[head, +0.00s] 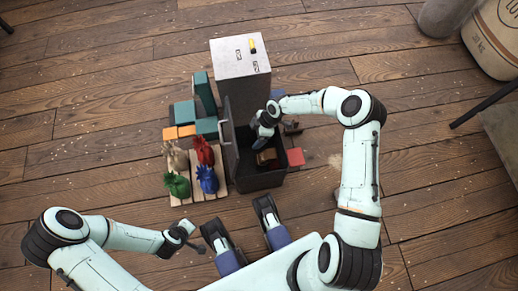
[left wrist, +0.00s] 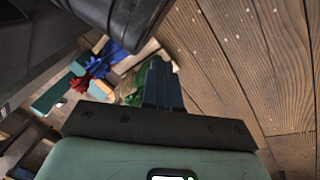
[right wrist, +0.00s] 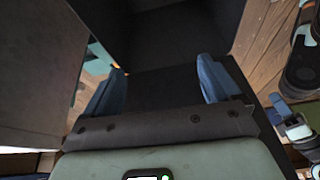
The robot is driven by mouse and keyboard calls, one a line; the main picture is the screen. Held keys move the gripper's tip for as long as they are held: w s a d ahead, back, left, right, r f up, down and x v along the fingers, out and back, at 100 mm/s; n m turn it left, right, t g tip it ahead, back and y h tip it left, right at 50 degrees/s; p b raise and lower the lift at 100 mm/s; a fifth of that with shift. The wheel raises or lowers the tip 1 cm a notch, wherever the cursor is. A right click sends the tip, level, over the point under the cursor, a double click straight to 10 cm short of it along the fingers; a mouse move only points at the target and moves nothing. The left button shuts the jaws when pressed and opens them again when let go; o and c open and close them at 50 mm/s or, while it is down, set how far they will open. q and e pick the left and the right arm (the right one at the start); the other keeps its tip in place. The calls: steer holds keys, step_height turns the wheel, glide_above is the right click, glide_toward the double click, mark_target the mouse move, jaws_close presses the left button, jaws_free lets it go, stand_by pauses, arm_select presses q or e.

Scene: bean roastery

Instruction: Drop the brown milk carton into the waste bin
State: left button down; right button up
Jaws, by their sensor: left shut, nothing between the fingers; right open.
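The waste bin (head: 262,181) is a dark open box in the middle of the head view, with its lid (head: 230,140) standing up on the left side. A brown block-shaped thing, which looks like the brown milk carton (head: 266,157), lies inside the bin, below the rim. My right gripper (head: 259,143) is over the bin opening, open and empty. In the right wrist view its blue fingers (right wrist: 163,88) are apart, with dark bin walls beyond. My left gripper (head: 198,247) is shut and empty, low over the floor at the front left; its closed fingers (left wrist: 160,80) show in the left wrist view.
A tall grey cabinet (head: 240,85) stands behind the bin. Left of the bin are wooden pallets (head: 205,185) with red, green, blue and beige bags, and teal boxes (head: 183,112). A red block (head: 296,156) is at the bin's right.

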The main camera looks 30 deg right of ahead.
arm_select(q)
steer(key=shift+g+h, duration=0.3)
steer(key=shift+g, duration=0.2)
steer(key=s+d+r+p, duration=0.1)
steer(key=s+r+p, duration=0.1)
steer(key=r, duration=0.1)
steer(key=s+d+r+p, duration=0.1)
steer(key=shift+d+r, duration=0.2)
steer(key=shift+d, duration=0.1)
arm_select(e)
steer(key=v, duration=1.3)
steer(key=shift+d+r, duration=0.1)
